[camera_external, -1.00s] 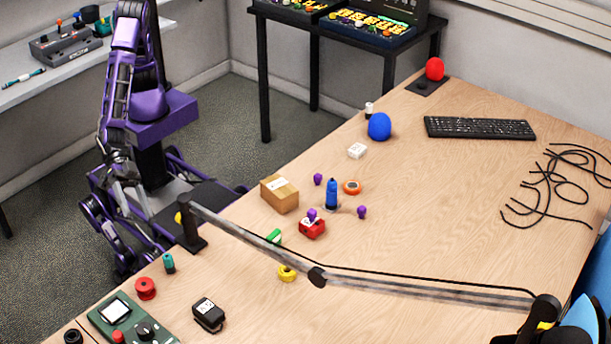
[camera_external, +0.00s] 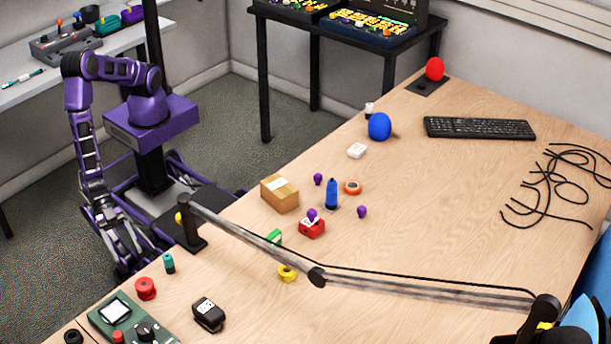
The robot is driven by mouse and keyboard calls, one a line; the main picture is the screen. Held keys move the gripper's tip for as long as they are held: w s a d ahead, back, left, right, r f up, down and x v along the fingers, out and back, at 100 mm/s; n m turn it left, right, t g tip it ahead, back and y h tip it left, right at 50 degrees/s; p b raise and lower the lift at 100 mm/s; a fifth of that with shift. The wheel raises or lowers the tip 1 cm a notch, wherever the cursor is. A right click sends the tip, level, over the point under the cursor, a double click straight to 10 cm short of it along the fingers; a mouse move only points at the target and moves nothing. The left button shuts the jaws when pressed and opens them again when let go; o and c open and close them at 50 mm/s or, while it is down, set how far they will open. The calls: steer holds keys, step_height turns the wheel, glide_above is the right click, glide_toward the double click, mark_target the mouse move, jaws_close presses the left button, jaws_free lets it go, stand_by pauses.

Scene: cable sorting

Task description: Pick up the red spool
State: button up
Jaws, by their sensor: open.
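The red spool (camera_external: 145,288) stands on the wooden table near its left front edge, just behind the green meter. My gripper (camera_external: 128,248) hangs pointing down off the table's left edge, above and left of the spool and apart from it. It is open and I see nothing in it. Its fingers are small and partly merge with my base behind them.
A teal spool (camera_external: 168,263) stands just behind the red one. The green meter (camera_external: 128,325) and a black adapter (camera_external: 208,315) lie nearby. A dark post (camera_external: 192,222) carries a long lamp arm across the table (camera_external: 430,210).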

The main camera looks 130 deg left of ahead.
mark_target(143, 282)
steer(key=b+x, duration=0.1)
steer(key=x, duration=1.1)
steer(key=shift+w+f, duration=0.2)
steer(key=shift+w, duration=0.1)
steer(key=c, duration=1)
